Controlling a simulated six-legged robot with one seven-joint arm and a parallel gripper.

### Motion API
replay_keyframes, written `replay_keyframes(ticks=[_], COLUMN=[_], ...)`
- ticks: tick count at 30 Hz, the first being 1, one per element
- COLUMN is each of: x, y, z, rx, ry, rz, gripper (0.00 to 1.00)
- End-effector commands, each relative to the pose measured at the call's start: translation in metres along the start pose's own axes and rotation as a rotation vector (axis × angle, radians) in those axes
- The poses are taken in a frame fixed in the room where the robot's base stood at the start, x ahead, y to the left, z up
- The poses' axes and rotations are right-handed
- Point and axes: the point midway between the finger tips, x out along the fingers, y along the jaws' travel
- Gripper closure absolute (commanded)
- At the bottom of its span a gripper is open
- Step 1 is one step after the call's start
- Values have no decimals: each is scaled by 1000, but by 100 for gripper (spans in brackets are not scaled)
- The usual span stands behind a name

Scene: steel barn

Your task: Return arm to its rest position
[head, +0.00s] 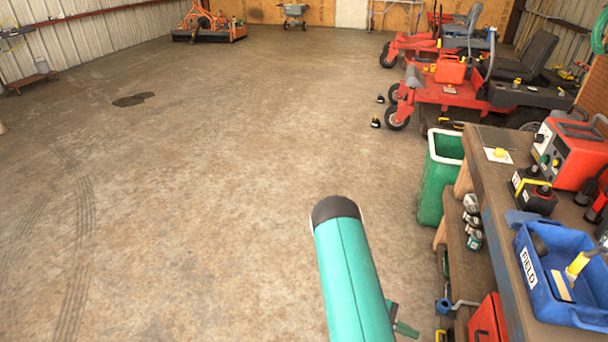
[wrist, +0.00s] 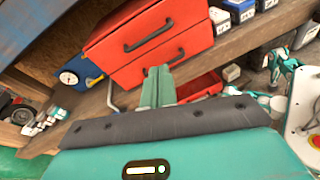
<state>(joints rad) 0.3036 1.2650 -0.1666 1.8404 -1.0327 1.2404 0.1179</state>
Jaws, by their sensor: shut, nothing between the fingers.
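My gripper (wrist: 159,74) shows in the wrist view as two teal fingers pressed together, with nothing between them. It points toward a red drawer cabinet (wrist: 120,38) with black handles under the workbench, and the fingertips overlap its lower edge in the picture. I cannot tell whether they touch it. In the head view, my teal arm reaches forward over the floor, left of the workbench (head: 497,190). A small green part shows beside the arm at the bottom, but the fingers cannot be made out clearly there.
A green bin (head: 432,185) stands at the bench's far end. The bench holds a blue FIELD tray (head: 534,278) and a red machine (head: 577,150). Red mowers (head: 450,88) stand beyond. In the wrist view, a blue gauge (wrist: 82,75) lies left of the cabinet.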

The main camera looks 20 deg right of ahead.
Motion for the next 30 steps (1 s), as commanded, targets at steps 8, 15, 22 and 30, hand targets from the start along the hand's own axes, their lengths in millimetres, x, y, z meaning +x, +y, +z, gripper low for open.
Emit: replay_keyframes(ticks=[8,15,22,30], x=[-82,-144,-197,-249], y=[26,31,23,0], z=[65,123,180,247], rx=[172,290,386,473], ry=[199,388,585,833], rz=[-106,-190,-262,-340], gripper=[100,100,100,100])
